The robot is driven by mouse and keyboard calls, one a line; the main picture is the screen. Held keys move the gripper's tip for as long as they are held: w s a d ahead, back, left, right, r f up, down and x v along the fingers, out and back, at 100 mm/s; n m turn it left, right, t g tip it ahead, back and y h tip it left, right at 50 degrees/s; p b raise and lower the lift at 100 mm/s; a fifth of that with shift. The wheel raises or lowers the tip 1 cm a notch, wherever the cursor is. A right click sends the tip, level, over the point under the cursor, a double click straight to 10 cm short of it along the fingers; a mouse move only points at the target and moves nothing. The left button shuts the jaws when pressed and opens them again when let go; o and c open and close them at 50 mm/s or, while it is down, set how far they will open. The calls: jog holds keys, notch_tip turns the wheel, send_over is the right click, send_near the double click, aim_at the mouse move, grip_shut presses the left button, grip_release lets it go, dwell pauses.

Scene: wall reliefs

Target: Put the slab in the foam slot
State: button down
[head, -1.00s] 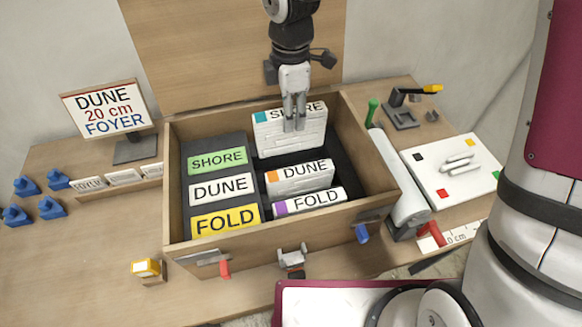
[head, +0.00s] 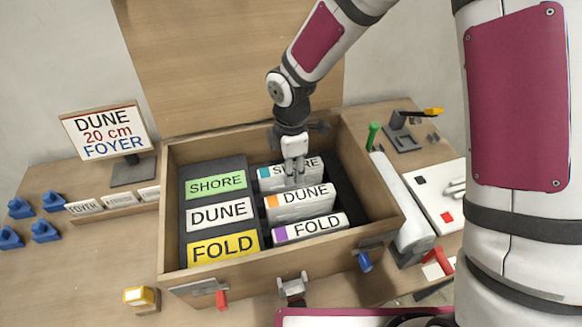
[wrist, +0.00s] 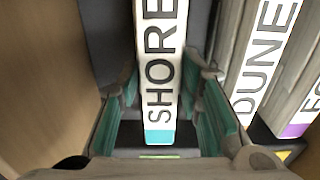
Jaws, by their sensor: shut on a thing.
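The white SHORE slab (head: 265,180) with a teal corner sits low at the back of the wooden crate's right half, its labelled top edge showing. My gripper (head: 294,182) is over its middle, shut on it. In the wrist view the SHORE slab (wrist: 162,70) runs between my finger pads (wrist: 168,100). The DUNE slab (head: 300,202), with an orange corner, and the FOLD slab (head: 310,227), with a purple corner, stand in front in the dark foam (head: 347,195). The slot walls and the slab's lower part are hidden, so I cannot tell if it is fully seated.
The crate (head: 165,215) has coloured SHORE, DUNE and FOLD labels (head: 220,212) on a dark panel at left. A sign (head: 108,131) reads DUNE, 20 cm, FOYER. Blue pieces (head: 22,208) lie far left. A white roll (head: 405,205) and a white board (head: 440,195) flank the right.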

jog(key=shift+f, duration=0.15)
jog(key=c, duration=1.1)
grip_release()
notch_tip(320, 180, up, 12)
jog(key=s+d+r+m+t, duration=0.1)
jog(key=s+d+r+m, duration=0.25)
jog(key=d+r, duration=0.35)
jog(key=s+d+r+m+t, duration=0.1)
jog(key=s+d+r+m, duration=0.1)
jog(key=s+d+m, duration=0.2)
jog(key=s+d+r+m+t, duration=0.1)
jog(key=s+d+r+m, duration=0.2)
jog(key=s+m, duration=0.4)
jog(key=s+d+r+m+t, duration=0.1)
jog(key=s+d+r+m, duration=0.2)
jog(key=s+d+m, duration=0.3)
jog(key=shift+s+d+r+m, duration=0.1)
jog(key=shift+s+m, duration=0.25)
jog(key=shift+s, duration=0.6)
